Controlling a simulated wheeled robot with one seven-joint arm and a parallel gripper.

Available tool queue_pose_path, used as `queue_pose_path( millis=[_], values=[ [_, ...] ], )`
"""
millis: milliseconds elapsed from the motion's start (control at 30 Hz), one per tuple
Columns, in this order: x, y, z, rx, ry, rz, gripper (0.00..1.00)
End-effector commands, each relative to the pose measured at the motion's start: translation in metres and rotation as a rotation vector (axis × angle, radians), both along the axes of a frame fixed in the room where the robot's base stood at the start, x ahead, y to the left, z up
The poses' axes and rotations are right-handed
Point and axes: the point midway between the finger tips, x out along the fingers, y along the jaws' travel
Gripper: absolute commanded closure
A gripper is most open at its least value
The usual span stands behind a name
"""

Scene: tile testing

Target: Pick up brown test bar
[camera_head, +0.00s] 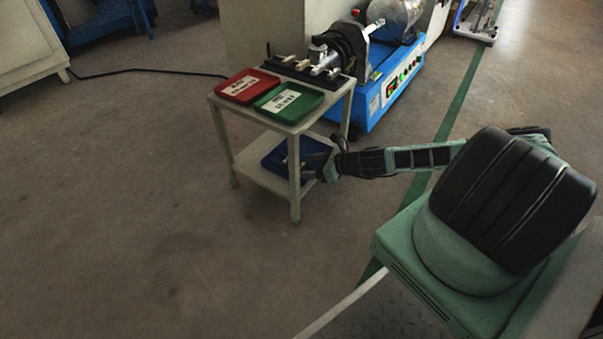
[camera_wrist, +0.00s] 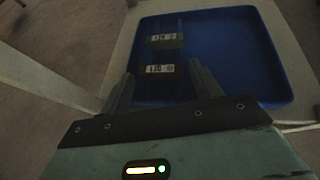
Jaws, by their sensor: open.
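Two small bars with white labels lie in a blue tray (camera_wrist: 226,50), side by side, in the wrist view. The nearer bar (camera_wrist: 181,71) looks dark brown; the farther bar (camera_wrist: 177,40) looks olive or greenish, though the light is dim. My gripper (camera_wrist: 162,69) is open and empty, its two fingertips to either side of the nearer bar. I cannot tell how high the fingers are above it. In the head view, my gripper (camera_head: 318,168) reaches in at the right side of the cart's lower shelf, by the blue tray (camera_head: 284,158); the bars cannot be made out there.
The cart's top (camera_head: 330,97) carries a red tray (camera_head: 236,83), a green tray (camera_head: 272,108) and a dark fixture. Its legs (camera_head: 294,180) and top plate surround the shelf space closely.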

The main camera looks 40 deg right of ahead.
Motion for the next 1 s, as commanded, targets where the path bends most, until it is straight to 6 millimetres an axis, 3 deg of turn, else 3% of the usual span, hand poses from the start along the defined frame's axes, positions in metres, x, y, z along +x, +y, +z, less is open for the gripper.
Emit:
queue_pose_path(
  millis=[300, 333, 433, 467, 1000],
  values=[
    [0.0059, 0.0030, -0.0025, -0.001, 0.000, -0.002, 0.37],
    [0.0059, 0.0030, -0.0025, -0.001, 0.000, -0.002, 0.39],
    [0.0057, 0.0030, -0.0025, 0.000, 0.000, -0.001, 0.67],
    [0.0057, 0.0030, -0.0026, 0.000, 0.000, -0.001, 0.70],
    [0.0075, 0.0035, 0.0039, 0.000, 0.000, 0.001, 0.70]
  ],
)
